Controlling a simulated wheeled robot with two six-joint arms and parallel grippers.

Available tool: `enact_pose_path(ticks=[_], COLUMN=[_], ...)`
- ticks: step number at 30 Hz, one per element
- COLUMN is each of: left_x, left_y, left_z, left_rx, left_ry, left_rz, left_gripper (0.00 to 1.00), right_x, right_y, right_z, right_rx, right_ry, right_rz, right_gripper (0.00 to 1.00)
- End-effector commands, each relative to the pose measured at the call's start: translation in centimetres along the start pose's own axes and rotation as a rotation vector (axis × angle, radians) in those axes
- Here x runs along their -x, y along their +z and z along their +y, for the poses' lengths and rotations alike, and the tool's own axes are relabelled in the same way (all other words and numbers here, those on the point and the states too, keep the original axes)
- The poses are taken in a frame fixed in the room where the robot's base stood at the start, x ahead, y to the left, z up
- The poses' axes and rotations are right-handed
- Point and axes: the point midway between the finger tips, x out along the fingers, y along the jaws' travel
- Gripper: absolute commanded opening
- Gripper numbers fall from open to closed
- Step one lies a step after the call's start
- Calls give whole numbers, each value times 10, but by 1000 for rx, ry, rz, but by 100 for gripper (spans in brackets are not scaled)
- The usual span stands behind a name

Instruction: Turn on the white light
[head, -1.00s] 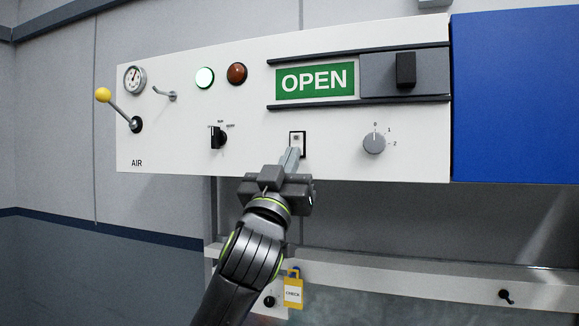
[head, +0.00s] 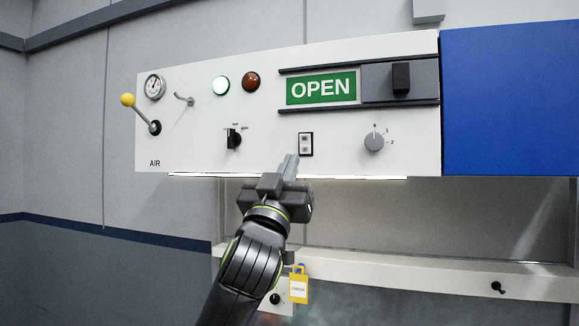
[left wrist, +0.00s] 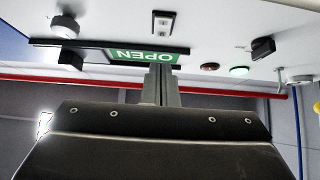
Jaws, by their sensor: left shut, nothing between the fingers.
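A rocker switch (head: 305,144) in a black frame sits low in the middle of the white panel (head: 190,140). It also shows in the left wrist view (left wrist: 164,24). A thin white light strip (head: 330,178) glows along the panel's lower edge. My left gripper (head: 290,162) is shut and empty, its fingertips just below and left of the switch, apart from it. In the left wrist view the shut fingers (left wrist: 161,75) point toward the panel. My right gripper is not in view.
Nearby on the panel are a black selector (head: 233,139), a grey knob (head: 375,141), a lit green-white lamp (head: 221,85), a dark red lamp (head: 251,82) and a yellow-tipped lever (head: 128,100). A green OPEN sign (head: 320,89) is above. A ledge (head: 400,269) runs below.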

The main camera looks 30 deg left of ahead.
Motion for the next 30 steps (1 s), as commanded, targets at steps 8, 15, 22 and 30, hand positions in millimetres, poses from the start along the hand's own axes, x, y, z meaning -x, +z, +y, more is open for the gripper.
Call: enact_pose_path(ticks=[8,15,22,30], left_x=[46,73,78,78], left_y=[13,16,16,15], left_z=[0,0,0,0], left_rx=[-1,-1,-1,-1], left_ry=[0,-1,-1,-1], left_rz=[-1,-1,-2,-2], left_gripper=[0,0,0,0], right_x=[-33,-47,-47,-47], right_y=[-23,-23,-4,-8], right_z=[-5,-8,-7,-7], right_rx=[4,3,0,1], right_ry=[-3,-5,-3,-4], right_rz=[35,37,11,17], right_gripper=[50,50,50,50])
